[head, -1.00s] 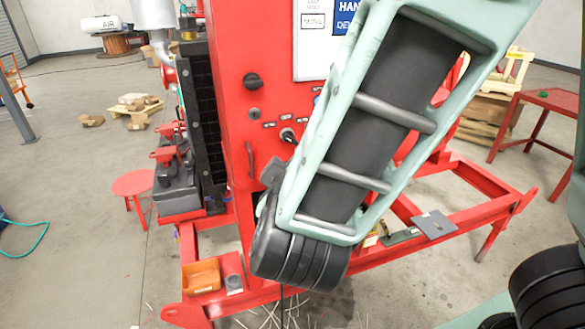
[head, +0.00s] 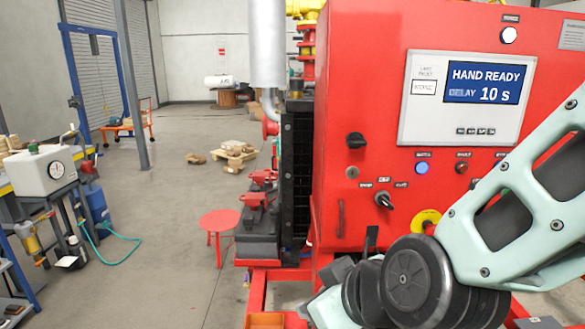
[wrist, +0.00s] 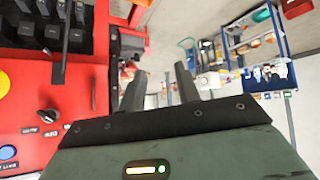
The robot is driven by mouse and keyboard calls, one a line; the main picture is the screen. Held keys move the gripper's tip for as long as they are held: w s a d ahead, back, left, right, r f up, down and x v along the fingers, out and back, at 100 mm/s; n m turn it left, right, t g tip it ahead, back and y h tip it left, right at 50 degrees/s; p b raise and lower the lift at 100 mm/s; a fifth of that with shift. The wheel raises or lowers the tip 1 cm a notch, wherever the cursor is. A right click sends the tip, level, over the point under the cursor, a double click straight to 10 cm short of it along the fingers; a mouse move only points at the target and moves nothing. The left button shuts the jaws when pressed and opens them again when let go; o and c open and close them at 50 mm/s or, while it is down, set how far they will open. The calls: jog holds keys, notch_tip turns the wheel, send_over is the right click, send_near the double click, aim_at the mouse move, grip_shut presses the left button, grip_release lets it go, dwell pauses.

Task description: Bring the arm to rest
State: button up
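My pale green arm (head: 520,220) crosses the right side of the head view, with its dark round joint (head: 408,282) low in front of the red control cabinet (head: 375,60). In the wrist view my gripper (wrist: 160,86) shows two dark fingers standing apart with nothing between them, so it is open and empty. The cabinet's red face is close on the left of the wrist view (wrist: 25,110). In the head view the gripper's fingers cannot be made out.
The cabinet's display (head: 483,83) reads HAND READY, DELAY 10 s. A selector knob (head: 384,200) and a lit blue button (head: 422,168) sit below. A red stool (head: 220,222) stands left of the skid.

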jog(key=s+d+f+g+h+b, duration=0.2)
jog(key=s+d+f+g+h, duration=0.2)
jog(key=s+d+g, duration=0.3)
jog(key=s+d, duration=0.3)
jog(key=s, duration=0.2)
jog(key=shift+f, duration=0.2)
jog(key=shift+d, duration=0.1)
dwell(0.3)
